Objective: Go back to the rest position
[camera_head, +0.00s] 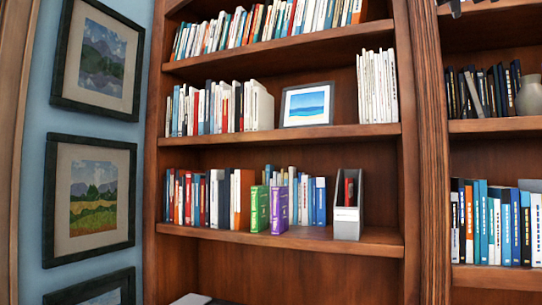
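A green book (259,208) and a purple book (279,210) stand upright side by side near the front edge of the middle bookcase's lower visible shelf (310,238). A row of books (207,198) stands behind and to the left of them. A white and grey file holder (347,222) with dark and red books in it stands to their right on the same shelf.
A framed beach picture (307,105) and white books (377,88) stand one shelf higher. The right bookcase holds blue and white books (495,225) and a grey vase (530,96). Framed paintings (90,200) hang on the blue wall at left. The space below the lower shelf looks mostly empty.

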